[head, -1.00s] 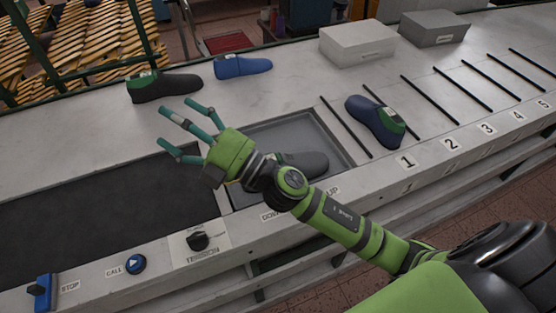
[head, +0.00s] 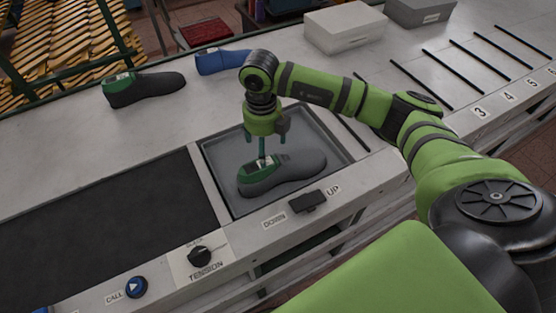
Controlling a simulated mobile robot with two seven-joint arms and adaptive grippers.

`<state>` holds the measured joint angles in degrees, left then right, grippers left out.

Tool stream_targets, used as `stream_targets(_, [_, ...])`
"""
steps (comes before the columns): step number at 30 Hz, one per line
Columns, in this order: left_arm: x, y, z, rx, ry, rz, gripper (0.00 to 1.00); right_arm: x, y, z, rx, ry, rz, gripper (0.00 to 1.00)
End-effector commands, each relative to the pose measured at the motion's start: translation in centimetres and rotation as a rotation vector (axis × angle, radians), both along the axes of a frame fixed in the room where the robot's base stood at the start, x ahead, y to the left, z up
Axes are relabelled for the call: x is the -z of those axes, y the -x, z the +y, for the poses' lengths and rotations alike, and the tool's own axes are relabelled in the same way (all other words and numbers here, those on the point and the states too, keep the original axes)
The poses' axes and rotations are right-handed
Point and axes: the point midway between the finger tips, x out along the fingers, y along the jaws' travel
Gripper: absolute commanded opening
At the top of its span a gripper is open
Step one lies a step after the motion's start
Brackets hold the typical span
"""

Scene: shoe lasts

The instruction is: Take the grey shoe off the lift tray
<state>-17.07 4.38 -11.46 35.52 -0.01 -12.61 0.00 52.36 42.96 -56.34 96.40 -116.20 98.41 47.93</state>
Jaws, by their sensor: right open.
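The grey shoe (head: 290,169) lies on the lift tray (head: 221,152), its toe to the right and its green heel part with a pale label to the left. My right gripper (head: 262,152) points down over the heel end of the shoe, with its teal fingers spread. One fingertip overlaps the heel opening in the picture; I cannot tell if it touches. My left gripper is not in view.
A black-and-green shoe (head: 145,88) and a blue shoe (head: 222,61) stand on the bench behind. A dark belt (head: 110,225) lies left of the tray. The DOWN/UP switch (head: 308,201) and tension knob (head: 200,257) sit at the front edge. A white box (head: 345,29) stands at the back.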

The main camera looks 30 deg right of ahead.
Motion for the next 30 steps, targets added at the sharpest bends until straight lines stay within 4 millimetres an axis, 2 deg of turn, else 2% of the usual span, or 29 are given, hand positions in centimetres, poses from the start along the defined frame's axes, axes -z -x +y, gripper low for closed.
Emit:
stream_targets(7, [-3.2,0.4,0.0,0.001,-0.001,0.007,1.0,2.6,0.1,-0.3,0.0,-0.002,0.006,0.84])
stream_targets(12, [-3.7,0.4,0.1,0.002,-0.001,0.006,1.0,4.9,0.0,-0.2,-0.002,-0.004,0.002,0.84])
stream_targets(20, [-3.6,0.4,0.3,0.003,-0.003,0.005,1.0,5.4,0.0,-0.3,-0.004,-0.005,0.0,0.84])
stream_targets(26, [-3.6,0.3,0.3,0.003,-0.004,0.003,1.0,5.4,0.0,-0.2,-0.004,-0.006,0.0,0.08])
stream_targets(27, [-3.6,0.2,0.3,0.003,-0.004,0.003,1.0,5.4,0.0,-0.2,-0.004,-0.006,0.0,0.0])
stream_targets(30, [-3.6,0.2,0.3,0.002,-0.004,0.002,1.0,5.2,-0.1,-0.2,-0.004,-0.008,-0.004,0.0])
